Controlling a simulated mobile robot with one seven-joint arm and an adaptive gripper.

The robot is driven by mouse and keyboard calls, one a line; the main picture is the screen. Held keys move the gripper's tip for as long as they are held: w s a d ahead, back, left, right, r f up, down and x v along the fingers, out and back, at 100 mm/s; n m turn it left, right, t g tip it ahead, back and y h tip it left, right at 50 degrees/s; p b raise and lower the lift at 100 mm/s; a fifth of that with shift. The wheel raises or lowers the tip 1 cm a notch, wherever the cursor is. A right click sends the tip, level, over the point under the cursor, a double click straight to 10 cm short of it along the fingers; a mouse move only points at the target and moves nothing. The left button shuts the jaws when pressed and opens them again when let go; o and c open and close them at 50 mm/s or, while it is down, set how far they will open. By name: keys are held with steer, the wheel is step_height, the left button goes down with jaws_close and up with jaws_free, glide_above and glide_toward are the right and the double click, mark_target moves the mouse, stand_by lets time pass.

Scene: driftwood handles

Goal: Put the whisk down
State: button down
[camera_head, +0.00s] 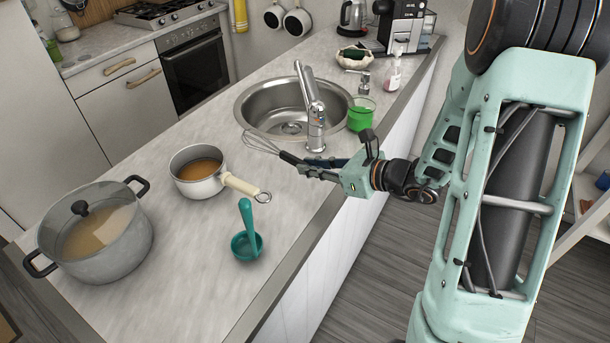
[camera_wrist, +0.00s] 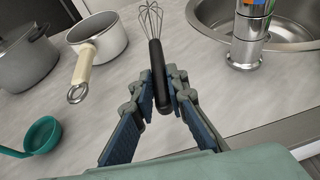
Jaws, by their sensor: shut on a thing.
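The whisk (camera_head: 265,146) has a wire head and a black handle. My gripper (camera_head: 305,168) is shut on its handle, over the counter near the front edge, with the wire head pointing left toward the sink. In the wrist view the whisk (camera_wrist: 157,62) stands between the fingers of my gripper (camera_wrist: 163,92), wires pointing away. Whether the whisk touches the counter (camera_head: 180,255) I cannot tell.
A saucepan (camera_head: 197,186), a large lidded pot (camera_head: 100,245) and a teal ladle (camera_head: 246,243) are left of my gripper. The sink (camera_head: 262,112), faucet (camera_head: 312,108) and green container (camera_head: 361,118) are behind it. Bare counter lies between saucepan and sink.

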mark_target(306, 185)
steer(key=shift+w+a+f, duration=0.4)
steer(key=shift+w+f, duration=0.1)
steer(key=shift+f, duration=0.25)
steer(key=f, duration=0.3)
steer(key=shift+w+a, duration=0.2)
steer(key=shift+w, duration=0.15)
steer(key=shift+f, duration=0.35)
steer(key=shift+f+b, duration=0.15)
steer(key=shift+b, duration=0.2)
steer(key=c, duration=1.9)
jaws_free()
steer(key=shift+p, duration=0.4)
